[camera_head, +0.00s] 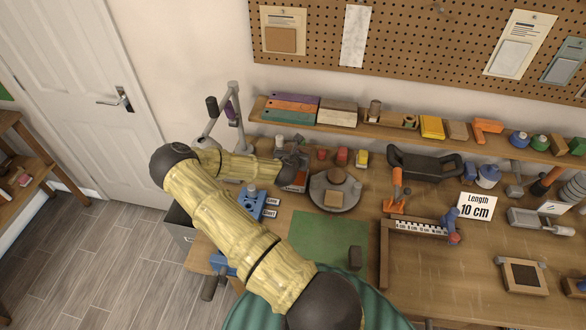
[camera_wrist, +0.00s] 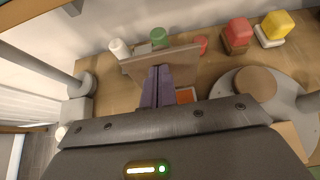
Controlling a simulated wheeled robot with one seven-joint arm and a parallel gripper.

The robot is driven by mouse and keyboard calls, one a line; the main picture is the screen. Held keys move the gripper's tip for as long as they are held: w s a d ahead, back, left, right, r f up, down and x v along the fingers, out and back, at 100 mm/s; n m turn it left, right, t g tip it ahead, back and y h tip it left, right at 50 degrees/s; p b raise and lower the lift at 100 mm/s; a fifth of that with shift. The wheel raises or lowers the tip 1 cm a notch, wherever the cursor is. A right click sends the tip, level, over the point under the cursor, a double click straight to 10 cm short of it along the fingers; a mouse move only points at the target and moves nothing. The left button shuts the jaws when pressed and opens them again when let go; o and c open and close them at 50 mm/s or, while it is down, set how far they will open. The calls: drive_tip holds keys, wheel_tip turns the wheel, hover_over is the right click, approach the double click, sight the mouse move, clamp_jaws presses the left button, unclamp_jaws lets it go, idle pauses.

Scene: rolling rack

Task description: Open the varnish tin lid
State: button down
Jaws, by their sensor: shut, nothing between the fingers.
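My gripper (camera_wrist: 157,72) is shut and empty, its two fingers together in the wrist view. A flat tan panel (camera_wrist: 182,56), which looks like the tin's lid, stands raised and tilted just beyond the fingertips. The fingertips overlap its lower middle; I cannot tell whether they touch it. Below it, a small orange-red patch with a pale edge (camera_wrist: 185,96) looks like part of the varnish tin, mostly hidden by my gripper. In the head view, my gripper (camera_head: 293,160) is over the small box-like tin (camera_head: 297,183) at the bench's back left.
A round grey turntable (camera_head: 350,199) with wooden pieces stands close on the right. Small red and yellow items (camera_head: 361,157) sit behind it. A grey metal stand (camera_head: 238,120) rises on the left. A loaded shelf (camera_head: 390,127) runs behind.

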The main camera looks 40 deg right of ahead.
drive_tip(key=shift+r+p, duration=0.45)
drive_tip(key=shift+r, duration=0.35)
drive_tip(key=b+v, duration=0.3)
drive_tip(key=v, duration=1)
drive_tip(key=shift+r, duration=0.3)
drive_tip(key=shift+d, duration=0.1)
